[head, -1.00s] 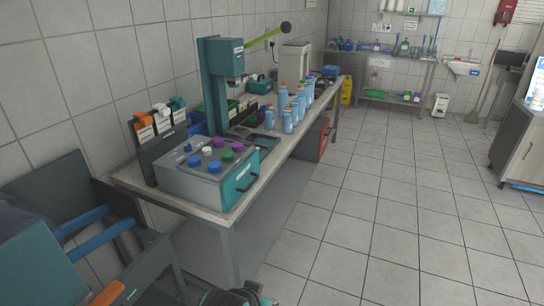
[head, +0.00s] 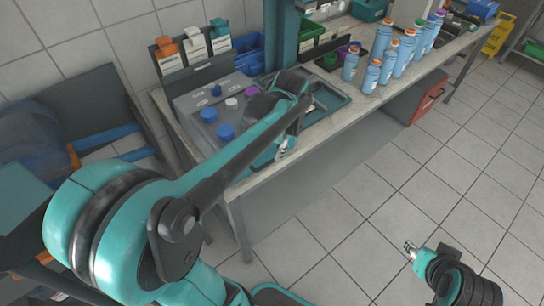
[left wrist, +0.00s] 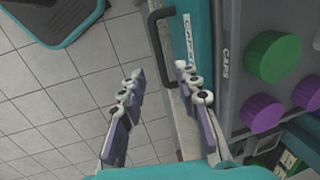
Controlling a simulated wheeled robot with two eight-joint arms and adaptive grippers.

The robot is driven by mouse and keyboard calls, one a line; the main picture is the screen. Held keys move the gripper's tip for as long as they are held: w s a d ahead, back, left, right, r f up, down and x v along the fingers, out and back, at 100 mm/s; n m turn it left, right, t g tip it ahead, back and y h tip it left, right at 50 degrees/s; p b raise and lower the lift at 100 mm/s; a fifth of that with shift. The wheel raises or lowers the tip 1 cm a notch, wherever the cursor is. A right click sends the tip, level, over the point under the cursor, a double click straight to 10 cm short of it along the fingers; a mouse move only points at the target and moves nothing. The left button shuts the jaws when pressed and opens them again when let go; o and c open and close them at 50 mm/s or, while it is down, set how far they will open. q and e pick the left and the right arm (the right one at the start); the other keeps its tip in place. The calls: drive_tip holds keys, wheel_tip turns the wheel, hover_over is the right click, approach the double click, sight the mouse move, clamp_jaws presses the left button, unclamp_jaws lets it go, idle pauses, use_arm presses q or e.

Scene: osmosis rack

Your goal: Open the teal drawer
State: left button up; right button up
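The teal drawer (left wrist: 199,22) fills the upper middle of the left wrist view, its front flush against the grey cap box (left wrist: 229,70). Its black bar handle (left wrist: 153,40) stands out from the front. My left gripper (left wrist: 160,71) is open and empty, its fingertips either side of the handle's near end in that picture; I see no contact. In the head view my left gripper (head: 284,148) is at the box's front end, and my arm hides most of the drawer. My right gripper (head: 409,246) hangs low over the floor, too small to read.
The box holds purple (left wrist: 263,112), green (left wrist: 273,56) and blue caps (head: 226,131). It stands on a bench (head: 372,102) with blue bottles (head: 371,76) further along and a dark label rack (head: 203,70) behind. The tiled floor (head: 350,215) in front is clear.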

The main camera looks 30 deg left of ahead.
sight(271, 161)
use_arm(q)
drive_tip(key=f+b, duration=0.1)
drive_tip(key=f, duration=0.1)
drive_tip(key=a+f+b, duration=0.1)
drive_tip(key=f, duration=0.2)
drive_tip(key=shift+w+f, duration=0.1)
drive_tip(key=shift+f, duration=0.15)
drive_tip(key=shift+a+f, duration=0.1)
drive_tip(key=shift+f, duration=0.3)
clamp_jaws()
